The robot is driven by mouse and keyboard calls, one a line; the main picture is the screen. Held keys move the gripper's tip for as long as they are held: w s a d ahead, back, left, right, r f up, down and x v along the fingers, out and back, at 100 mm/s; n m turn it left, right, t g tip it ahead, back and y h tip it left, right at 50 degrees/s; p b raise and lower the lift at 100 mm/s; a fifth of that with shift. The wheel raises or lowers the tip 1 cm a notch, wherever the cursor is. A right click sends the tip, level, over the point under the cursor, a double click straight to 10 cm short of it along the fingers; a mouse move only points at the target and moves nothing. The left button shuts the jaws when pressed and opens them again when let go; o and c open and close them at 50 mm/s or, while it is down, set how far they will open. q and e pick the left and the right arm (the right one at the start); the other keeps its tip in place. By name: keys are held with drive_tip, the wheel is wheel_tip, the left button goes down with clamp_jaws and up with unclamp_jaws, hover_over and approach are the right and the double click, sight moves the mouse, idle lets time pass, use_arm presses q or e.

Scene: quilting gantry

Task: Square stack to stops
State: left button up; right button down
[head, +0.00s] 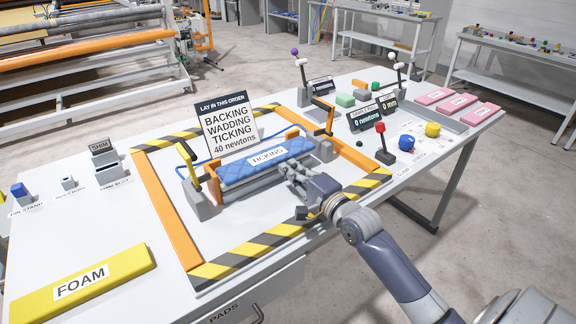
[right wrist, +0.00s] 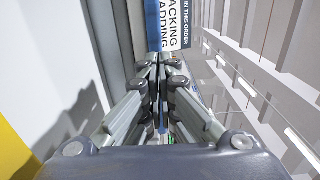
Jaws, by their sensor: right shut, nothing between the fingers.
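The stack (head: 262,170) lies in a grey fixture in the middle of the table, with a blue quilted layer on top labelled TICKING. Grey stop blocks (head: 199,203) stand at its left end, and another grey block (head: 322,150) stands at its right end. The layers under the ticking are mostly hidden. My left gripper is not in view.
A sign (head: 227,122) stands behind the stack. Black-yellow striped edging (head: 250,250) and orange bars (head: 166,210) frame the work area. A yellow FOAM block (head: 82,283) lies at front left. A red-knobbed lever (head: 380,140) and pink pads (head: 457,102) are at right.

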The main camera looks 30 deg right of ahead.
sight(281, 160)
drive_tip(key=shift+w+a, duration=0.1)
drive_tip(key=shift+w, duration=0.7)
drive_tip(key=shift+w+r+p, duration=0.15)
drive_tip(key=shift+w+p, duration=0.45)
drive_tip(key=shift+w, duration=0.1)
